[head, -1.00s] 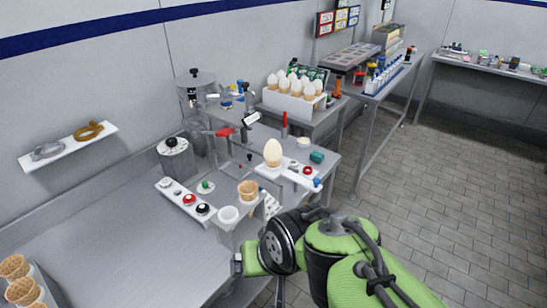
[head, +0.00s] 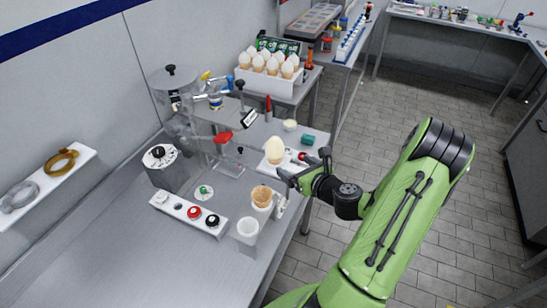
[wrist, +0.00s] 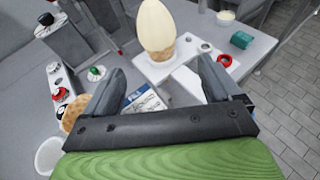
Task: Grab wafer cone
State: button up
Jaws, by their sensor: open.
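An empty wafer cone (head: 262,194) stands upright in a white holder (head: 262,210) at the front edge of the steel counter. In the wrist view the wafer cone (wrist: 76,114) shows at the left, outside my gripper and partly hidden by its left finger. My gripper (head: 303,165) is open and empty, just right of and behind the wafer cone. A filled cone (head: 275,150) with a pale egg-shaped top stands on a white stand. In the wrist view the filled cone (wrist: 157,28) is straight ahead, beyond the gap between my fingers (wrist: 161,70).
A button panel (head: 190,213) and a grey machine with a red lever (head: 224,137) are to the left. A white box (head: 268,82) of several filled cones stands behind. The tiled floor is clear at the right.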

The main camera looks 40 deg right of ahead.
aim_at(277, 155)
jog(key=p+x, duration=0.1)
jog(key=x, duration=1.1)
jog(key=shift+w+p, duration=0.3)
jog(key=shift+p, duration=0.1)
jog(key=shift+s, duration=0.15)
jog(key=shift+c, duration=0.5)
jog(key=c, duration=0.7)
